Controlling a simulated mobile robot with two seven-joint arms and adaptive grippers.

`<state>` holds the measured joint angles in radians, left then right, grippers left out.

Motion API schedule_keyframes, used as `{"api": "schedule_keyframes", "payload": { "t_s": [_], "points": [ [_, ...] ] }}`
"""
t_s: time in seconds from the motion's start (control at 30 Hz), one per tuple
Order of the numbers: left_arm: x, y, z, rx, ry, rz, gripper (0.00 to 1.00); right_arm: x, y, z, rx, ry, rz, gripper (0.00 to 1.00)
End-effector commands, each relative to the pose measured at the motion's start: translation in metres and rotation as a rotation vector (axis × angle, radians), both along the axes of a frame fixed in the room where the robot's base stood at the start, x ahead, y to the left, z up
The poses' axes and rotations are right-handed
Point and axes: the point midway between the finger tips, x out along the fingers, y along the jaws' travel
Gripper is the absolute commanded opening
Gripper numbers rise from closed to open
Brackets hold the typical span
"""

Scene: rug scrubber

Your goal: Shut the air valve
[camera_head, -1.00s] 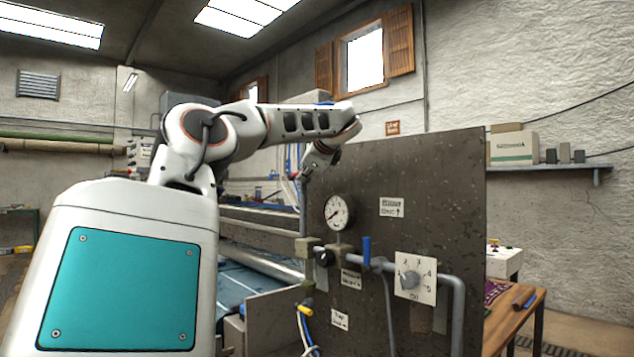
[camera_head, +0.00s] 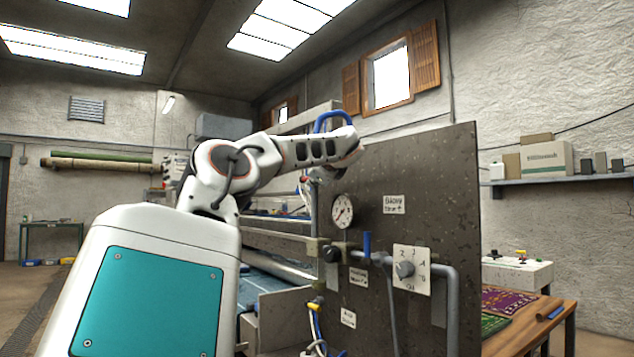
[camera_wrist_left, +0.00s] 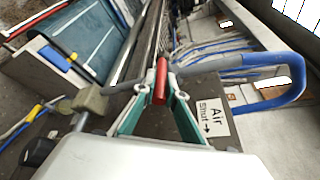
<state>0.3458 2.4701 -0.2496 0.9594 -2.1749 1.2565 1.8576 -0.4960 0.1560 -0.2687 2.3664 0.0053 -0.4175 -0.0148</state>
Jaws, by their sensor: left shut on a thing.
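My left gripper (camera_wrist_left: 161,93) is shut on a red handle (camera_wrist_left: 161,76), whose upper part shows between its teal fingers in the left wrist view. A grey bar runs right from beside the handle and joins a blue loop (camera_wrist_left: 270,98); the blue loop (camera_head: 333,118) also shows above my arm in the head view. A white label (camera_wrist_left: 213,117) reading "Air Shut" with an arrow is right of the fingers. In the head view the left fingertips and the red handle are hard to make out behind my wrist. My right gripper is not in view.
A dark upright panel (camera_head: 445,190) carries a round gauge (camera_head: 342,211), a numbered dial (camera_head: 405,269), a blue lever (camera_head: 367,246) and grey pipes. A wooden table (camera_head: 530,325) stands right of it. A shelf with boxes (camera_head: 545,158) is on the right wall.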

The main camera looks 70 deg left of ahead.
Motion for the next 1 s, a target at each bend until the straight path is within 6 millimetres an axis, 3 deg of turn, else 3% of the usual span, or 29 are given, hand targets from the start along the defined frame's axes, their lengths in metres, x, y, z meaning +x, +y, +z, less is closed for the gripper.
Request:
{"api": "schedule_keyframes", "payload": {
  "t_s": [0.37,0.4,0.43,0.8,1.0],
  "points": [
    [0.001,0.000,-0.005,-0.006,0.003,0.003,0.00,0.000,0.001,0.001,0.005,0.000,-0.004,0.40],
    [0.001,0.000,-0.005,-0.006,0.004,0.003,0.22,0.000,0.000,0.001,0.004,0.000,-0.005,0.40],
    [0.001,0.001,-0.005,-0.006,0.004,0.003,0.28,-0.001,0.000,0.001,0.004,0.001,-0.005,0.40],
    [0.000,-0.001,-0.001,-0.001,0.002,0.001,0.28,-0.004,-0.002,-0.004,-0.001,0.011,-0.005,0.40],
    [0.000,-0.022,0.005,0.001,0.004,-0.001,0.28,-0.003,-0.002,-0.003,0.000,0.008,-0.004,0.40]
  ]
}}
